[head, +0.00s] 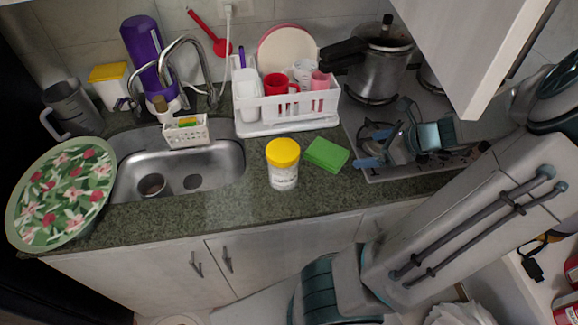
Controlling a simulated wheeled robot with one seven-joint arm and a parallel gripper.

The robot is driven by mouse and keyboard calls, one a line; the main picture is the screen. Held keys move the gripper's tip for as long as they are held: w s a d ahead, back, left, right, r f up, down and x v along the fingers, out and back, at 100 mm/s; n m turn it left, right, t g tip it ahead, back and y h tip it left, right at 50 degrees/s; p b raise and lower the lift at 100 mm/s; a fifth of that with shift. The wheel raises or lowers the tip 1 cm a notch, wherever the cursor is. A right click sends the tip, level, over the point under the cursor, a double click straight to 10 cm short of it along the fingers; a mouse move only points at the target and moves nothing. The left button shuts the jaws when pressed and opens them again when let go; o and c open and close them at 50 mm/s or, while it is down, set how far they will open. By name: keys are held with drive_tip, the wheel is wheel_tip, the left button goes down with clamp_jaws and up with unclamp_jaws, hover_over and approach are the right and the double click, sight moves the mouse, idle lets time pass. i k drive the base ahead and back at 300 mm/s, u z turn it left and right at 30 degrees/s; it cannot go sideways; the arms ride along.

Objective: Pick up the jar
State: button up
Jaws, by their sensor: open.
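The jar (283,172) is white with a yellow lid and a printed label. It stands upright on the green-grey counter, just right of the sink and near the counter's front edge. My gripper (374,148) is to the right of the jar, over the left part of the stove, pointing left. It is open and empty, with a clear gap between it and the jar. The jar is fully visible.
A green sponge (326,153) lies on the counter between the jar and my gripper. Behind the jar stands a white dish rack (287,112) with cups and plates. A pressure cooker (378,65) sits on the stove. The sink (215,165) is left.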

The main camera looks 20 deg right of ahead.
sight(284, 179)
drive_tip(key=u, duration=0.05)
drive_tip(key=k, duration=1)
drive_tip(key=z, duration=0.05)
